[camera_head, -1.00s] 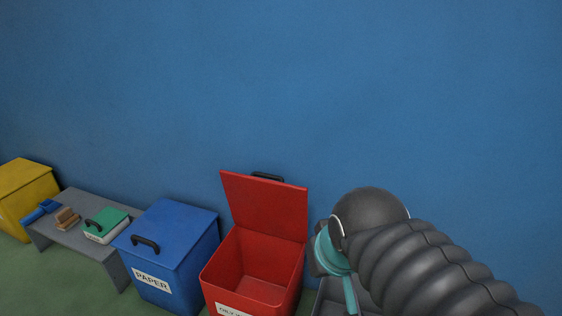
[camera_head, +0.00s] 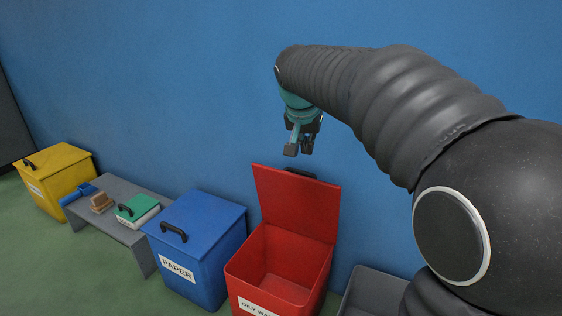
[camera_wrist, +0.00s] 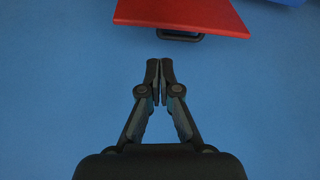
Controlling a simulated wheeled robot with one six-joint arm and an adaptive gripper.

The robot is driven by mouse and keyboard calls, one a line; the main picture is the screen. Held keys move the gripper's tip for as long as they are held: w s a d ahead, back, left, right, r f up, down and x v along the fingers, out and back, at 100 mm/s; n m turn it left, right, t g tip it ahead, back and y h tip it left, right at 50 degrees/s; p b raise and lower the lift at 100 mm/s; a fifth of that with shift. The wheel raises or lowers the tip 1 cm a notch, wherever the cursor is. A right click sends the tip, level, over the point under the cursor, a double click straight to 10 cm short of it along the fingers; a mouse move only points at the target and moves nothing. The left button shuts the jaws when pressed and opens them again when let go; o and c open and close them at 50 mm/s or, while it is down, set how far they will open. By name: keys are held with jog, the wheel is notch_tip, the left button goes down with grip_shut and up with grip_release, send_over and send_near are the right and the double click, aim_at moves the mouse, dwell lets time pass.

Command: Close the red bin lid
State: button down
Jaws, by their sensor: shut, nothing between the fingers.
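The red bin (camera_head: 280,275) stands against the blue wall with its lid (camera_head: 296,203) raised upright at the back. Its inside looks empty, and a label on its front is partly cut off. The lid's dark handle (camera_head: 300,173) is on the wall side, mostly hidden behind the top edge. My gripper (camera_head: 298,152) hangs just above and behind the lid's top edge, pointing down, apart from it. In the wrist view my gripper (camera_wrist: 166,62) is shut and empty, with the red lid (camera_wrist: 185,14) and its handle (camera_wrist: 181,36) ahead of the fingertips.
A blue paper bin (camera_head: 195,245) stands close on the left. Beyond it are a grey bench (camera_head: 143,242) with a green-lidded box (camera_head: 138,208), a brown brush (camera_head: 102,202), and a yellow bin (camera_head: 57,180). A grey container (camera_head: 372,290) is on the right.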

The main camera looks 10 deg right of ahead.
jog(key=m+h+b, duration=0.1)
jog(key=m, duration=0.1)
send_over(293, 170)
jog(key=s+a, duration=0.3)
jog(key=s, duration=0.1)
notch_tip(293, 170, down, 4)
jog(key=b+x, duration=0.1)
jog(key=x, duration=0.9)
jog(key=shift+s+d, duration=0.15)
jog(key=shift+s+a+b, duration=0.3)
jog(key=shift+s+a, duration=0.4)
jog(key=shift+s, duration=0.35)
jog(key=shift+s+a+f, duration=0.2)
jog(key=shift+s+a, duration=0.1)
jog(key=shift+s, duration=0.2)
